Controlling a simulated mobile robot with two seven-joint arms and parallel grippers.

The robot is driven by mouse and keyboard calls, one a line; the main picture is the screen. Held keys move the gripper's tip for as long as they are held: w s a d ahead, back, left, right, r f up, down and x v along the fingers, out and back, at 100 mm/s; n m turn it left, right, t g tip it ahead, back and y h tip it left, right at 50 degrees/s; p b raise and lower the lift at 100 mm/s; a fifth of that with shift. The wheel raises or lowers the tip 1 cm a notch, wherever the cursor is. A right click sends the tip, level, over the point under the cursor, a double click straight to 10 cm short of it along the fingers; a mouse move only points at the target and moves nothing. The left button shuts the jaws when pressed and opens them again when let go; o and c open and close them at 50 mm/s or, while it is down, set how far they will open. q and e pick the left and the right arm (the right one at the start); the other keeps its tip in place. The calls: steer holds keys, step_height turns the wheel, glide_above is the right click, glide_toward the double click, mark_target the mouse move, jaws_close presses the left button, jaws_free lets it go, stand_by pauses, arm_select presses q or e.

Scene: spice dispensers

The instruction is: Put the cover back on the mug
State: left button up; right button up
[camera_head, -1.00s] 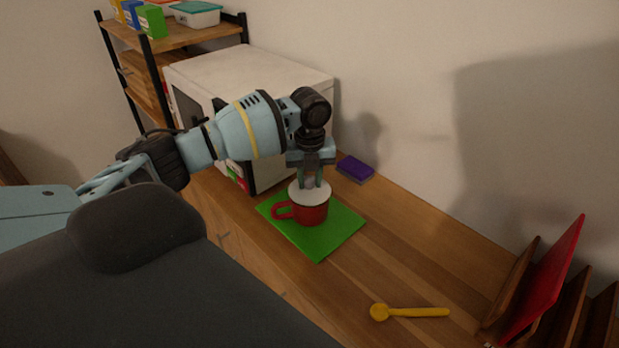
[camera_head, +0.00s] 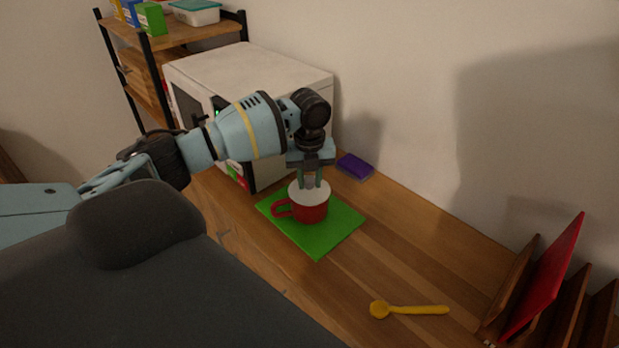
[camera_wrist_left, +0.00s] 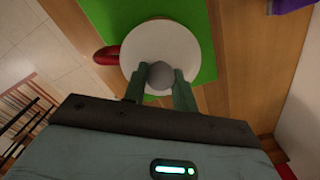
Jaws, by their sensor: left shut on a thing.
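The red mug (camera_head: 312,212) stands upright on a green mat (camera_head: 338,233), its handle toward the left. The white cover (camera_head: 322,191) lies over the mug's mouth; whether it is fully seated I cannot tell. My left gripper (camera_head: 311,184) points down above the mug, shut on the cover's grey knob. The cover hides the mug's rim. My right gripper is not in view.
A white microwave (camera_head: 250,70) stands behind my arm. A purple sponge (camera_head: 355,166) lies near the wall. A yellow spoon (camera_head: 410,310) and a wooden rack with a red board (camera_head: 545,280) are at the right. The counter between mat and spoon is clear.

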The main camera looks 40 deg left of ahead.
mark_target(310, 179)
arm_select(q)
steer(key=o, duration=1)
steer(key=shift+o, duration=0.2)
step_height(310, 179, up, 6)
steer(key=shift+r, duration=0.9)
